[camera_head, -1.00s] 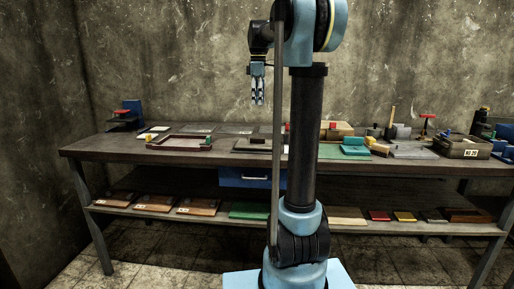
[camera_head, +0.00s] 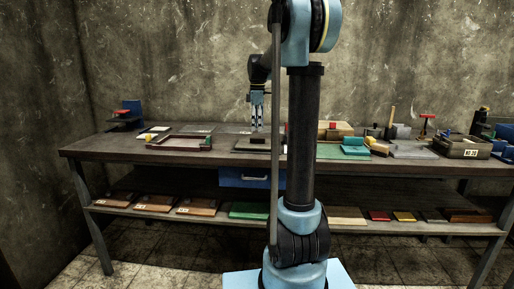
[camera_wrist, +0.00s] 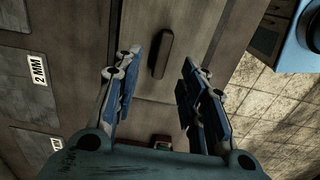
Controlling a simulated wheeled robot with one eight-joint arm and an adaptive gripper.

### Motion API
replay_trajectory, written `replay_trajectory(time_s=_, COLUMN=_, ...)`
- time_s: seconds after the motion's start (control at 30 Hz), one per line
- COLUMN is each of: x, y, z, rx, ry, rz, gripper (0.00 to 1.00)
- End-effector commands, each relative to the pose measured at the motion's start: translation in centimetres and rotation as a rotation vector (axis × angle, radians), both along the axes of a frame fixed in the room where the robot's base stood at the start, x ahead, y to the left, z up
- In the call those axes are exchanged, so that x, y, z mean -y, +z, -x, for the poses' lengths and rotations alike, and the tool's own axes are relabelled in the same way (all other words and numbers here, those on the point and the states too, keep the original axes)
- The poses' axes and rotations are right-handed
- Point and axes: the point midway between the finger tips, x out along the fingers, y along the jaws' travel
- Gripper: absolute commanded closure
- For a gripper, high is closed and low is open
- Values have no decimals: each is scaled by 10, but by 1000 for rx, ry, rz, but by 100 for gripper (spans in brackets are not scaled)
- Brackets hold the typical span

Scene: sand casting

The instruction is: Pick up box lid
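A flat grey-brown panel with a dark bar handle, which looks like the box lid (camera_head: 244,147), lies on the workbench near its front edge. In the wrist view the lid (camera_wrist: 163,92) spreads below the gripper and its dark handle (camera_wrist: 166,53) stands out from it. My gripper (camera_head: 257,129) points down just above the lid in the head view. In the wrist view its blue-padded fingers (camera_wrist: 161,60) are spread apart with the handle showing in the gap between them. The gripper is open and empty.
A dark-framed tray (camera_head: 154,146) lies left of the lid. Flat grey plates lie behind; one carries a "2 MM" label (camera_wrist: 38,69). A blue drawer (camera_head: 232,179) hangs under the workbench (camera_head: 110,152).

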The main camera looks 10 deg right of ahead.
Motion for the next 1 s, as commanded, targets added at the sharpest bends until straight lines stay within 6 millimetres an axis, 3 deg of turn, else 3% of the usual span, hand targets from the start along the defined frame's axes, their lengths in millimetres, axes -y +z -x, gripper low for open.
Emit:
replay_trajectory(time_s=0.17, x=0, y=-10, z=0, rx=0, ry=0, rz=0, gripper=62)
replay_trajectory(time_s=0.5, x=0, y=-50, z=2, rx=0, ry=0, rz=0, gripper=62)
replay_trajectory(time_s=0.8, x=0, y=-54, z=2, rx=0, ry=0, rz=0, gripper=62)
replay_trajectory(time_s=1.0, x=0, y=-54, z=2, rx=0, ry=0, rz=0, gripper=100)
